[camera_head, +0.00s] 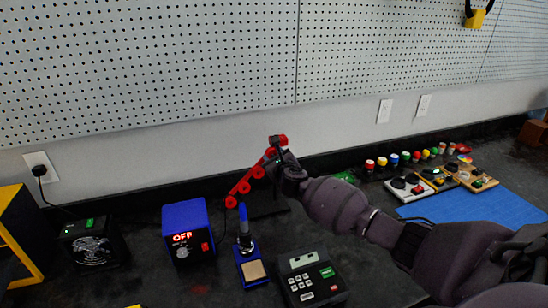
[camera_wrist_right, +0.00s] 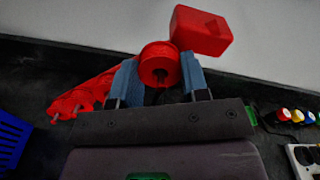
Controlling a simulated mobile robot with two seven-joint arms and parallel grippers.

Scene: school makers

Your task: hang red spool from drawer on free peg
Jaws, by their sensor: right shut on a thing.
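I cannot tell whether the spool is on a peg or in front of one. My left gripper and the drawer are not in view.
A blue soldering station (camera_head: 187,230), a soldering iron stand (camera_head: 251,268) and a dark keypad device (camera_head: 310,278) stand below the rack. Several coloured buttons (camera_head: 393,159) and small boards line the right, near a blue mat (camera_head: 480,209). A pegboard wall (camera_head: 150,65) is behind.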

